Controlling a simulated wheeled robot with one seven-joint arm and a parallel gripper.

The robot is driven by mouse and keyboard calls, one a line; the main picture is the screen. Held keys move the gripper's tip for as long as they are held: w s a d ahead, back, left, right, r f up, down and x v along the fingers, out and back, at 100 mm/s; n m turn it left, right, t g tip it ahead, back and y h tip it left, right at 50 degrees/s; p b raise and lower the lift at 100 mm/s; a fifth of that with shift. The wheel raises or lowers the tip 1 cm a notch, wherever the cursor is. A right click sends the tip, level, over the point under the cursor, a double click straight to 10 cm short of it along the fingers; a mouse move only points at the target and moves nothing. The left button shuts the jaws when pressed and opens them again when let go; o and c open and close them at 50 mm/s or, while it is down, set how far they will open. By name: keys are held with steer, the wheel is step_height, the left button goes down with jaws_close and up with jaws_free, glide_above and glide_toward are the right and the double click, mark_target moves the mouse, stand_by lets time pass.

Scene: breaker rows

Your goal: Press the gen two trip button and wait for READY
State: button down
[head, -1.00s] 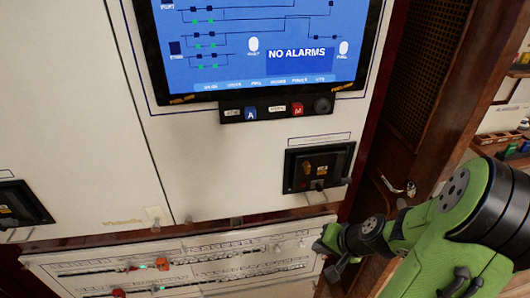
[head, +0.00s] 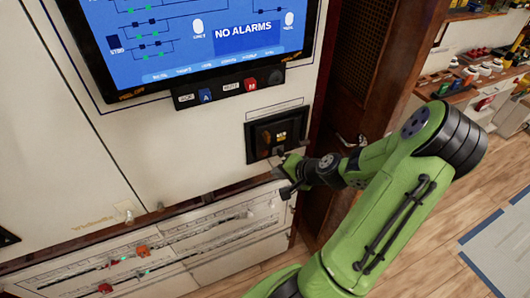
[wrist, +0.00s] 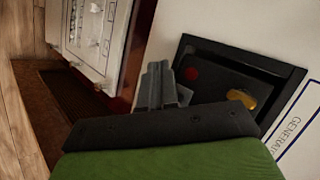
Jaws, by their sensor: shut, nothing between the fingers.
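A black recessed breaker unit (head: 278,134) is set in the white panel below the screen. In the wrist view the breaker unit (wrist: 207,56) shows a dark red round spot and a yellow-orange part inside its frame. Lettering beside it reads "GENERAT", the rest cut off. My gripper (head: 284,172) is shut and empty at the lower edge of this unit. In the wrist view my gripper (wrist: 158,76) lies just left of the frame's near part; I cannot tell whether it touches. The screen (head: 200,35) reads "NO ALARMS". No READY text is legible.
A button strip (head: 230,88) with blue A and red M buttons runs under the screen. A lower panel (head: 150,255) carries rows of small lights and red parts. A wooden cabinet door (head: 362,70) stands right of the panel. Shelves (head: 475,75) hold small items.

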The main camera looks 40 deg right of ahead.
steer(key=shift+w+d, duration=0.25)
steer(key=shift+w, duration=0.55)
steer(key=shift+w+d, duration=0.2)
steer(key=shift+w, duration=0.55)
steer(key=shift+w+d, duration=0.25)
steer(key=shift+w, duration=0.55)
steer(key=shift+w+d, duration=0.1)
steer(key=shift+w, duration=0.3)
steer(key=shift+w+d, duration=0.15)
steer(key=shift+w, duration=0.25)
stand_by(0.5)
steer(key=shift+s, duration=0.15)
steer(key=shift+s+a, duration=0.3)
steer(key=shift+s, duration=0.4)
steer(key=s, duration=0.2)
steer(key=s+a, duration=0.1)
steer(key=s, duration=0.1)
steer(key=shift+s+a+b, duration=0.2)
steer(key=shift+s+b, duration=0.15)
steer(key=shift+s, duration=0.05)
